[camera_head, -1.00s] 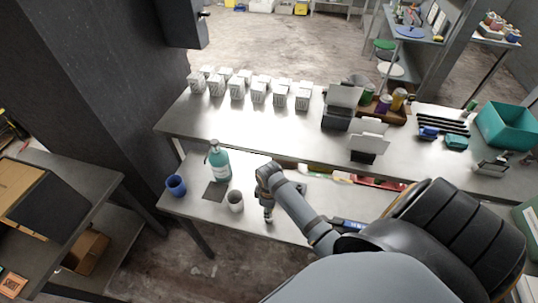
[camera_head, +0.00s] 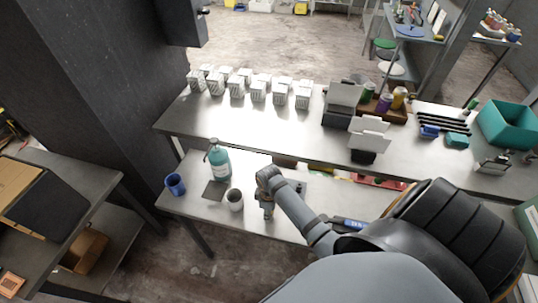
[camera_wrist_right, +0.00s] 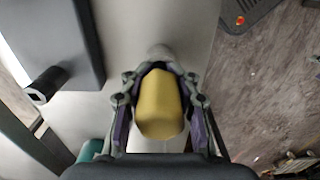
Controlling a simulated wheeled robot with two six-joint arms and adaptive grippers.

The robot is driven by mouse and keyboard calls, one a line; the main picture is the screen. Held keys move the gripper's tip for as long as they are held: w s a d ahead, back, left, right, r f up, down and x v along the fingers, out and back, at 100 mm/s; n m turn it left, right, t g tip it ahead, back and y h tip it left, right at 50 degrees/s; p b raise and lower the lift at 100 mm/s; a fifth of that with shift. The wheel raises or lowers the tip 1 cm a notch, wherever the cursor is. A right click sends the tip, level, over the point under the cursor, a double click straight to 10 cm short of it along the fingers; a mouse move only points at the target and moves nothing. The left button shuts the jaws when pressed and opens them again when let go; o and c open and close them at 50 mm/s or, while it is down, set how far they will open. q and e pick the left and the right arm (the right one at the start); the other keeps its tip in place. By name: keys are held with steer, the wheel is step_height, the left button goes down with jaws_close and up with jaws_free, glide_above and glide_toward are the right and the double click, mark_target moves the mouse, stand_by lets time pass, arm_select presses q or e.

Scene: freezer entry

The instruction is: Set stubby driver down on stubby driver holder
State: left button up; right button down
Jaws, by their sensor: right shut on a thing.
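The stubby driver (camera_wrist_right: 160,105), with a rounded yellow handle, is in the right wrist view between the two fingers of my right gripper (camera_wrist_right: 160,76). The gripper is shut around its sides. A pale round shape (camera_wrist_right: 160,50) shows just beyond the handle, over a light grey surface; I cannot tell whether it is the holder or whether the driver touches it. In the head view an arm of mine comes in from the lower right, its gripper (camera_head: 267,211) pointing down over the lower table. No yellow shows there. My left gripper is not identifiable in these views.
The lower table (camera_head: 190,207) carries a teal bottle (camera_head: 219,163), a blue cup (camera_head: 175,184) and a grey cup (camera_head: 235,200). The higher bench (camera_head: 220,118) behind holds white boxes, black stands and a teal bin (camera_head: 508,125).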

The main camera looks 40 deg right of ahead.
steer(key=shift+f, duration=0.15)
steer(key=c, duration=0.9)
jaws_free()
steer(key=shift+r, duration=0.3)
step_height(320, 180, up, 12)
steer(key=shift+f, duration=0.25)
